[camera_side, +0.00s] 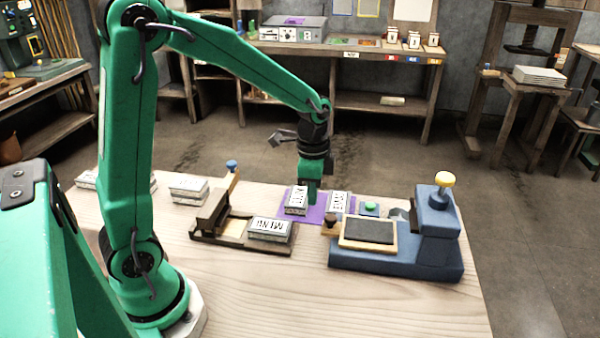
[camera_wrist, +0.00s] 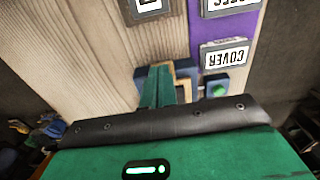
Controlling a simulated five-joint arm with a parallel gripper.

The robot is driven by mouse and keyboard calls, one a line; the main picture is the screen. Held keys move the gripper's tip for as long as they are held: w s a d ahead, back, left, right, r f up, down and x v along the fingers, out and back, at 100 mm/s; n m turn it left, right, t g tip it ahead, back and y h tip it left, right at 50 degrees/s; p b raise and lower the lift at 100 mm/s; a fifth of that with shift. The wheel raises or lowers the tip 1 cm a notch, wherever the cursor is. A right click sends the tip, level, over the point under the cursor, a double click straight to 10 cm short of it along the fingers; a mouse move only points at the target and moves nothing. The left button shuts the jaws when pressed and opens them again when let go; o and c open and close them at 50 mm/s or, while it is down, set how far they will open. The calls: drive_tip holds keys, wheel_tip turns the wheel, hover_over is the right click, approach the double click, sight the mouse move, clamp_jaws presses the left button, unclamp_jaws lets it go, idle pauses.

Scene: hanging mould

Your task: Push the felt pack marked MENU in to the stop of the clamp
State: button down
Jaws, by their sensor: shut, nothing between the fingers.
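A felt pack (camera_side: 270,229), its small label seeming to read MENU, lies at the right end of the wooden clamp (camera_side: 204,238). A pale bare strip shows between the pack and the clamp's brown upright block. My gripper (camera_side: 312,197) points down above the purple mat, behind and to the right of the clamp, apart from the pack. Its green fingers also show in the wrist view (camera_wrist: 158,72), closed together and empty. A framed label at the top edge of the wrist view is cut off and unreadable.
The purple mat (camera_side: 315,216) holds two labelled packs (camera_side: 340,203), one marked COVER in the wrist view (camera_wrist: 224,56). A blue press (camera_side: 395,263) with a yellow knob stands right of the clamp. White stacks (camera_side: 188,188) lie left. The table's front is clear.

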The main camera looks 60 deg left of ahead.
sight(246, 228)
drive_tip(key=shift+w+f, duration=0.2)
drive_tip(key=shift+f, duration=0.2)
drive_tip(key=shift+f, duration=0.1)
wheel_tip(246, 228, down, 10)
drive_tip(key=shift+s+a, duration=1.45)
drive_tip(key=shift+s+a, duration=0.1)
drive_tip(key=s+a, duration=0.9)
drive_tip(key=shift+s+a, duration=0.1)
drive_tip(key=shift+a, duration=0.05)
